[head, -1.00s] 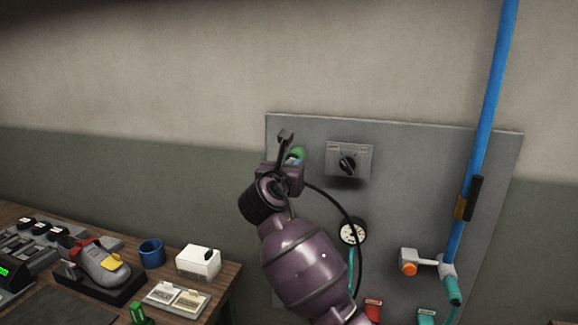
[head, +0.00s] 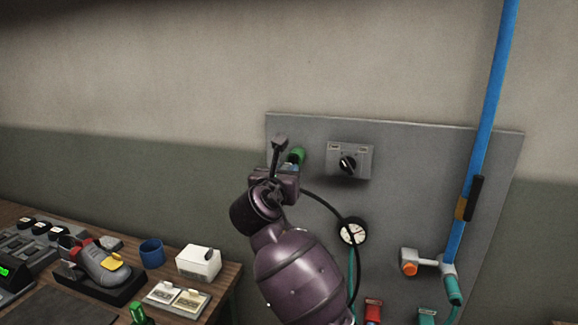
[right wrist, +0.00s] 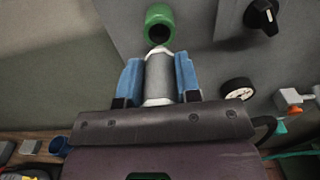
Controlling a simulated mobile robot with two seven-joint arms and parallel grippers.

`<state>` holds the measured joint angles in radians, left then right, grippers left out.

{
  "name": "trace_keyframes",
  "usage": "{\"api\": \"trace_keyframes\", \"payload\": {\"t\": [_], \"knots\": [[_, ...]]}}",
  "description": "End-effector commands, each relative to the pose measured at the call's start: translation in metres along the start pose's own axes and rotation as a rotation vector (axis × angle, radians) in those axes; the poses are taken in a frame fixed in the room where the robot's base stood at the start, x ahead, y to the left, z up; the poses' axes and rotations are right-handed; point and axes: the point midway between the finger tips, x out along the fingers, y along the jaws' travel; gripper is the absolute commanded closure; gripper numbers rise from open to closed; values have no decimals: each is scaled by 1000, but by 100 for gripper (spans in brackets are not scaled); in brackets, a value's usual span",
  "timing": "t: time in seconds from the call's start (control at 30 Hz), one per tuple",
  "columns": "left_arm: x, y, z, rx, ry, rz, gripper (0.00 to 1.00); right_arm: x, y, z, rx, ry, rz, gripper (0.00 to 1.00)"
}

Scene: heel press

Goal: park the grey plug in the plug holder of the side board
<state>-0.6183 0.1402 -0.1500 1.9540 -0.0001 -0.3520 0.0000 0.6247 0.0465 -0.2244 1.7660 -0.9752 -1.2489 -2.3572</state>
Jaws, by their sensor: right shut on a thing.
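The grey plug (right wrist: 160,76) is between the blue fingers of my right gripper (right wrist: 160,82) in the right wrist view. The gripper is shut on it. The plug's far end points at a green round fitting (right wrist: 159,22) with a dark opening, which looks like the plug holder. I cannot tell whether the plug's end touches it. In the head view the green fitting (head: 297,155) is on the upper left of the grey side board (head: 420,165), just beyond my right gripper (head: 284,172). There the plug is hidden by the gripper. My left gripper is not in view.
A black cable (head: 335,212) runs from the gripper down past a gauge (head: 352,231). A rotary switch (head: 348,163) is right of the green fitting. A blue pipe (head: 482,140) stands at the right. The bench with a shoe (head: 103,263) and blue cup (head: 151,252) is lower left.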

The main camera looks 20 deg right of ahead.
Motion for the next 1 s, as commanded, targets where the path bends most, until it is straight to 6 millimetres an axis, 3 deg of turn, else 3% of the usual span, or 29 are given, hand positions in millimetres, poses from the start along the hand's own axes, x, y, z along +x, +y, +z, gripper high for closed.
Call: {"api": "trace_keyframes", "payload": {"t": [1.0], "knots": [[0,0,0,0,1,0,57,-20,0,1,2,-1,1,100]]}}
